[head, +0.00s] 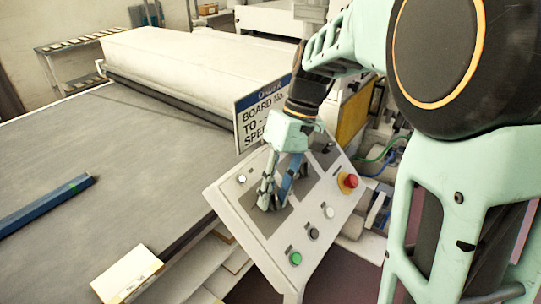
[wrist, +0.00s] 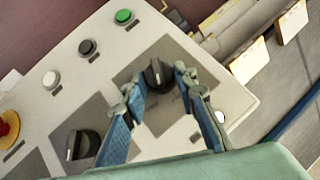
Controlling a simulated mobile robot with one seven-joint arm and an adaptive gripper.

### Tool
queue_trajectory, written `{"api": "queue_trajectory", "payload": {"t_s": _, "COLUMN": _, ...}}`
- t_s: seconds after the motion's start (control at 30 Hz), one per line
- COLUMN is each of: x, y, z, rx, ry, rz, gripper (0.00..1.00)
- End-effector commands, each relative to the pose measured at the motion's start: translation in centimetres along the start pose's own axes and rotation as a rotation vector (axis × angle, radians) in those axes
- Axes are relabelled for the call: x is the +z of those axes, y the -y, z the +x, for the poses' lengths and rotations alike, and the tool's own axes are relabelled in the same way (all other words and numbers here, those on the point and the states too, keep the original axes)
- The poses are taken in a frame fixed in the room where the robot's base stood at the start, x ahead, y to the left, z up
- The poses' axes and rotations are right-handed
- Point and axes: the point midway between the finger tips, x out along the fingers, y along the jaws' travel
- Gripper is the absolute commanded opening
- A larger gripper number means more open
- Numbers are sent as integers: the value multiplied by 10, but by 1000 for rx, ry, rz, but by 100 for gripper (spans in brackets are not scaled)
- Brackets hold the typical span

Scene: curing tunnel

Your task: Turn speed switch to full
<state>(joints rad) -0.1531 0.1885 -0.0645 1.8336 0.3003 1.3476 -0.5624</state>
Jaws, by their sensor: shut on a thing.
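The control panel (head: 240,205) is a tilted pale plate beside the conveyor. In the wrist view, a black rotary switch (wrist: 157,76) with a light pointer line sits on a grey square plate, its line pointing roughly to the top of the picture. My gripper (wrist: 160,84) has one finger on each side of this switch and is shut on it. In the head view my gripper (head: 268,196) reaches down to the panel and hides the switch. A second black rotary switch (wrist: 82,145) sits on another grey plate, left of my fingers. The labels are too small to read.
A green button (head: 295,258), a black button (head: 313,234), a white button (head: 328,212) and a red emergency stop (head: 348,181) line the panel. A sign (head: 258,113) stands behind my wrist. The conveyor belt (head: 120,150) carries a blue bar (head: 45,205).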

Motion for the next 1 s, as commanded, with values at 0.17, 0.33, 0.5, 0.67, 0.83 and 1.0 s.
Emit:
{"api": "queue_trajectory", "payload": {"t_s": 0.17, "x": 0, "y": -4, "z": -3, "rx": -119, "ry": -2, "rz": 122, "gripper": 2}}
{"api": "queue_trajectory", "payload": {"t_s": 0.33, "x": 0, "y": -6, "z": -1, "rx": -219, "ry": -3, "rz": 222, "gripper": 2}}
{"api": "queue_trajectory", "payload": {"t_s": 0.5, "x": 1, "y": -8, "z": 0, "rx": -299, "ry": -2, "rz": 300, "gripper": 2}}
{"api": "queue_trajectory", "payload": {"t_s": 0.67, "x": 1, "y": -9, "z": 0, "rx": -351, "ry": -3, "rz": 352, "gripper": 2}}
{"api": "queue_trajectory", "payload": {"t_s": 0.83, "x": 1, "y": -9, "z": 1, "rx": -383, "ry": -3, "rz": 384, "gripper": 2}}
{"api": "queue_trajectory", "payload": {"t_s": 1.0, "x": 1, "y": -9, "z": 1, "rx": -396, "ry": -3, "rz": 396, "gripper": 2}}
